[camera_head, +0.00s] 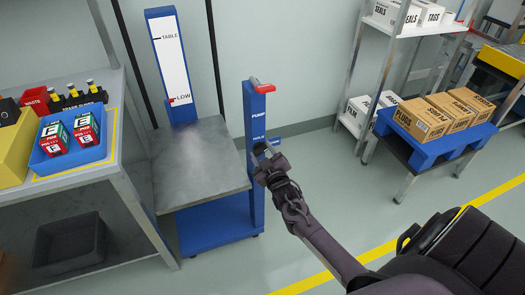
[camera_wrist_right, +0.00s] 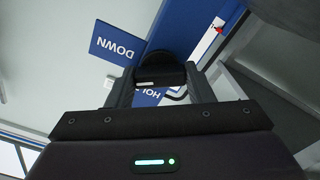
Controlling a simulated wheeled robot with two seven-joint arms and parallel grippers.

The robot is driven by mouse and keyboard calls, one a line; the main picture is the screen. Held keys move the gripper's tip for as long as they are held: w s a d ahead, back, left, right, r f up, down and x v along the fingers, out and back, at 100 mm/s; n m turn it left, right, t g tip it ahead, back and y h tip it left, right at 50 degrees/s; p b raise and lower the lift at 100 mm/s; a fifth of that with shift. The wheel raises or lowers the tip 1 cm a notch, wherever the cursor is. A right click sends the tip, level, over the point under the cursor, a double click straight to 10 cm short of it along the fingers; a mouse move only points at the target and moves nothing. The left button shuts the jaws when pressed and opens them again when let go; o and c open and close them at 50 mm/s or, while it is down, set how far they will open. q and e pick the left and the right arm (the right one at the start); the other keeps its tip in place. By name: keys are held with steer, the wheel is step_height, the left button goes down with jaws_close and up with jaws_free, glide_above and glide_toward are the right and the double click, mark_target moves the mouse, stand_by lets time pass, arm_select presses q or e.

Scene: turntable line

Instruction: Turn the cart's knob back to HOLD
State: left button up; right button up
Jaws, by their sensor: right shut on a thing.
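The cart has a blue frame with a grey platform (camera_head: 205,165) and a blue post (camera_head: 255,115) at its right. My right gripper (camera_head: 264,150) is at the front of this post, below the PUMP label. In the right wrist view my right gripper (camera_wrist_right: 160,88) is shut on a black round knob (camera_wrist_right: 160,65) with a short white line on it. A blue DOWN plate (camera_wrist_right: 118,43) shows left of the knob. A HOLD label (camera_wrist_right: 148,96) is partly hidden behind the knob and fingers. I cannot tell which label the knob points to. My left gripper is not in view.
A red handle (camera_head: 262,87) tops the post. The scale mast (camera_head: 172,55) has its red marker at LOW. A steel bench (camera_head: 75,178) with a blue tray (camera_head: 68,160) stands left. A blue stand (camera_head: 425,150) with cartons is at right. Floor between is clear.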

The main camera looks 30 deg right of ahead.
steer(key=n+p, duration=0.1)
steer(key=n, duration=0.2)
steer(key=shift+n, duration=0.4)
steer(key=n+p, duration=0.1)
steer(key=n, duration=0.1)
steer(key=shift+n, duration=1.6)
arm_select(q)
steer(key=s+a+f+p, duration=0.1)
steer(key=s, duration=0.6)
arm_select(e)
steer(key=shift+n, duration=1.2)
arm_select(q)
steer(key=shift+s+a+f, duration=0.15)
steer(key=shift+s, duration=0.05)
arm_select(e)
steer(key=shift+c, duration=0.2)
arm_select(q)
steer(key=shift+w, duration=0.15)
arm_select(e)
steer(key=shift+f+n, duration=0.1)
steer(key=shift+n, duration=0.2)
steer(key=o, duration=1)
